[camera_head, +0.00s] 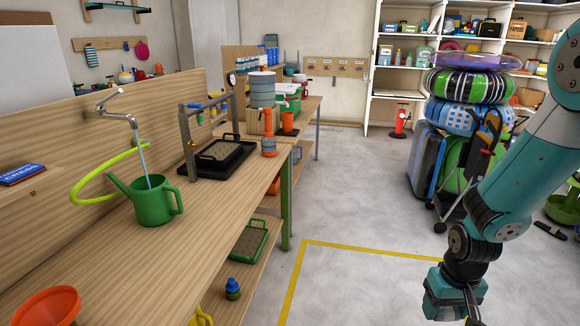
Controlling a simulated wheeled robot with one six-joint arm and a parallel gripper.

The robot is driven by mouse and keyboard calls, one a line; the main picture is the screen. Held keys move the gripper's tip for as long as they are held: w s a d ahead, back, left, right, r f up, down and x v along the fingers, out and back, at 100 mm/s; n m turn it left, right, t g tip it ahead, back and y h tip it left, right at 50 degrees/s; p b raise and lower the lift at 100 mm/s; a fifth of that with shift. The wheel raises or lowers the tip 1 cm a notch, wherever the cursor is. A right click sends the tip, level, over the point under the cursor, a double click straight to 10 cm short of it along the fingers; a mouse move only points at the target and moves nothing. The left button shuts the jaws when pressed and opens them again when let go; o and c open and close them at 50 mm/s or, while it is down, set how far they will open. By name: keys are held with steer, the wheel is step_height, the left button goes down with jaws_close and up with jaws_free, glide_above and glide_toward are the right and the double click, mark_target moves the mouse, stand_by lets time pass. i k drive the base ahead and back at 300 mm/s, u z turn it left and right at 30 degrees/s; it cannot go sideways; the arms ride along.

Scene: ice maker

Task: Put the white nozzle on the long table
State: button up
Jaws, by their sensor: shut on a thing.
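The long wooden table (215,178) runs from the lower left toward the back, with a raised wooden panel along its left side. I cannot make out a white nozzle for certain. A bent metal spout with a pale end (118,95) stands out over the table, above a green watering can (154,203). My arm comes down the right side, and its teal wrist (450,298) is at the bottom edge, over the floor and right of the table. The jaws and anything between them are below the picture.
A black tray (217,160) with a metal frame and an orange bottle (268,135) stand on the table. An orange funnel (48,307) is at the near left. Swim rings (470,85) and suitcases are stacked at right. Grey floor (350,285) with a yellow line is clear.

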mark_target(255, 175)
steer(key=i, duration=2.15)
steer(key=u, duration=1.75)
